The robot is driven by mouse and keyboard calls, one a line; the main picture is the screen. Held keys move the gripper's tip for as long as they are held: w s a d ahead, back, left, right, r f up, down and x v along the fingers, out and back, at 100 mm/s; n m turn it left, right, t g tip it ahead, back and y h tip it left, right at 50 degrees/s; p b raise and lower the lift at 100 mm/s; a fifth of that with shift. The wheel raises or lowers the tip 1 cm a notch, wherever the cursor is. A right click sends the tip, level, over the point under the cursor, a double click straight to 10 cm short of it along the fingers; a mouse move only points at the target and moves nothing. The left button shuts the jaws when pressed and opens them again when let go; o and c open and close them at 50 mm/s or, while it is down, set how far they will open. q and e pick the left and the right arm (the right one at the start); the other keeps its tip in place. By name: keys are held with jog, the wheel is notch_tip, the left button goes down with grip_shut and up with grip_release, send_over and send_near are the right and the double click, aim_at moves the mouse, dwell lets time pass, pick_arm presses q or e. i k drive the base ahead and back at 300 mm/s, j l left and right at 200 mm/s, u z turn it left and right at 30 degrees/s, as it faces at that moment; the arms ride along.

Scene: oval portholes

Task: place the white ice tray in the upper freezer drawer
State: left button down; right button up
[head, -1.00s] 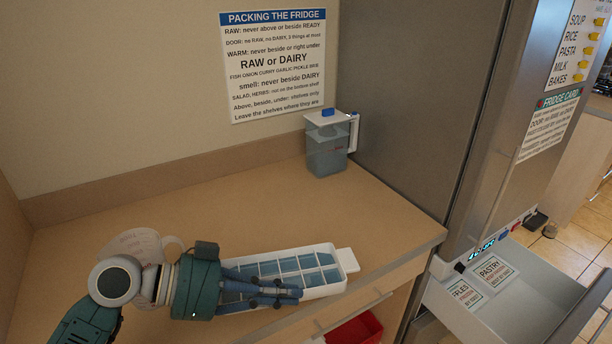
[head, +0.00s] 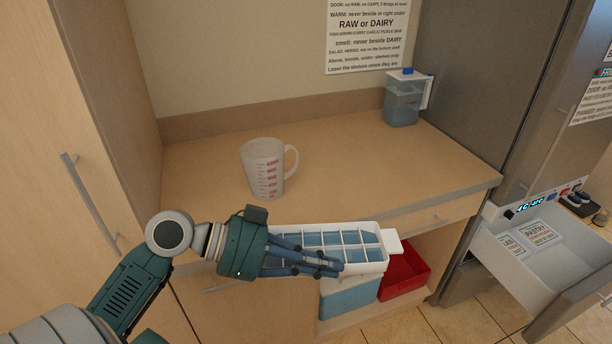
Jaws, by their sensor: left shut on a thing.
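The white ice tray (head: 372,233), with blue contents in its cells, is in front of the counter's front edge. My left gripper (head: 335,265) is shut on the tray's near left part, and its fingers hide some cells. The tray looks roughly level and lifted clear of the counter. The open freezer drawer (head: 500,262) is at the right, with two labelled packs inside, one reading PASTRY (head: 540,233). The tray is left of the drawer and apart from it. My right gripper is not in view.
A measuring jug (head: 264,168) stands on the counter (head: 340,150); a lidded water pitcher (head: 403,98) stands at the back right. Below the counter are a red bin (head: 405,272) and a blue-and-white box (head: 348,300). A drawer front (head: 440,218) lies between tray and freezer.

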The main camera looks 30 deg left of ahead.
aim_at(553, 280)
jog(key=k+u, duration=0.15)
jog(key=k, duration=0.25)
jog(key=u, duration=1.4)
jog(key=i+l+u, duration=0.25)
jog(key=i+l, duration=0.1)
jog(key=l, duration=0.35)
jog(key=i+l, duration=0.1)
jog(key=l, duration=0.3)
jog(key=i+l, duration=0.1)
jog(key=l, duration=0.35)
jog(key=i+l, duration=0.1)
jog(key=l, duration=0.35)
jog(key=i+l, duration=0.15)
jog(key=l, duration=0.3)
jog(key=i+l, duration=0.1)
jog(key=l, duration=0.3)
jog(key=i+l, duration=0.1)
jog(key=l, duration=0.35)
jog(key=i+l, duration=0.1)
jog(key=l, duration=0.35)
